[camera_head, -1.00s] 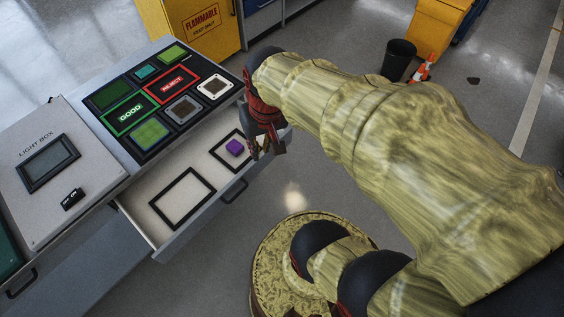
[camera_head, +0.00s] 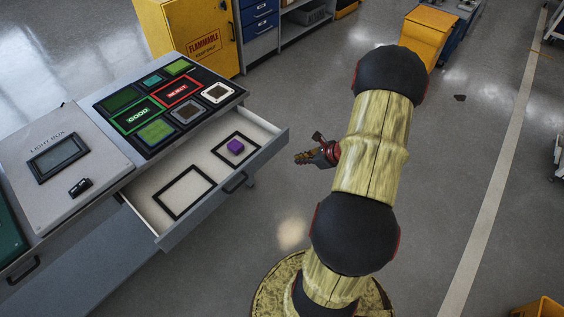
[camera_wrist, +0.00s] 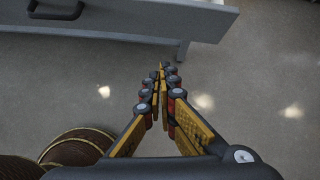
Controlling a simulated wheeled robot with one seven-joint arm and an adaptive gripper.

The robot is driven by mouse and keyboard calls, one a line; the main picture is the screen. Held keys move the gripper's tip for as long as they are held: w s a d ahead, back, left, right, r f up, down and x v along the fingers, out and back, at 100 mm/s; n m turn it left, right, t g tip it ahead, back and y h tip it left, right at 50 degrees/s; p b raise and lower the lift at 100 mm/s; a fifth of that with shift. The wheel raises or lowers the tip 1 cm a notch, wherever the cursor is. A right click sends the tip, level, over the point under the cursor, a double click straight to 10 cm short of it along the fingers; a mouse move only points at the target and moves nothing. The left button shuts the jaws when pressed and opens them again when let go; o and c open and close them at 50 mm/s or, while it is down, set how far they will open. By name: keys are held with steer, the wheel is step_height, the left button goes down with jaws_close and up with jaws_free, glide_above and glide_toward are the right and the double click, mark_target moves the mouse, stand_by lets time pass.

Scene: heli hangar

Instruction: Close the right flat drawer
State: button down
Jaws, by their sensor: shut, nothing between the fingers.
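The right flat drawer (camera_head: 222,194) stands pulled out of the grey workbench in the head view. It has a white floor with two black square outlines, and a purple block (camera_head: 235,146) lies inside the far one. Its dark handle (camera_head: 235,183) is on the front face. The drawer front (camera_wrist: 140,22) and handle (camera_wrist: 55,9) also show at the top of the wrist view. My gripper (camera_head: 298,158) is off to the right of the drawer's far front corner, apart from it. In the wrist view my gripper (camera_wrist: 162,70) is shut and empty, over bare floor.
The bench top holds a panel of coloured squares (camera_head: 165,105) and a light box (camera_head: 55,165). Another drawer handle (camera_head: 22,272) is at lower left. A yellow flammables cabinet (camera_head: 190,35) stands behind. The floor in front of the drawer is clear.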

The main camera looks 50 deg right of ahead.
steer(key=shift+w+d+f+m+h+b, duration=0.1)
steer(key=shift+w+d+f+m+b, duration=0.2)
steer(key=shift+w+f+b, duration=1.15)
steer(key=shift+w+d+f+m+h+b, duration=0.1)
steer(key=shift+w+d+f+m, duration=0.4)
steer(key=shift+w, duration=1.95)
steer(key=shift+w+a+f+m+h+b, duration=0.15)
steer(key=shift+w+f+b, duration=0.6)
steer(key=shift+w+f, duration=0.9)
steer(key=shift+w+d+r, duration=0.1)
steer(key=shift+w+r, duration=0.2)
steer(key=shift+r, duration=0.05)
steer(key=shift+w, duration=0.45)
steer(key=p, duration=0.5)
glide_toward(228, 123)
steer(key=x, duration=0.5)
steer(key=shift+f, duration=0.25)
steer(key=shift+w+r, duration=0.1)
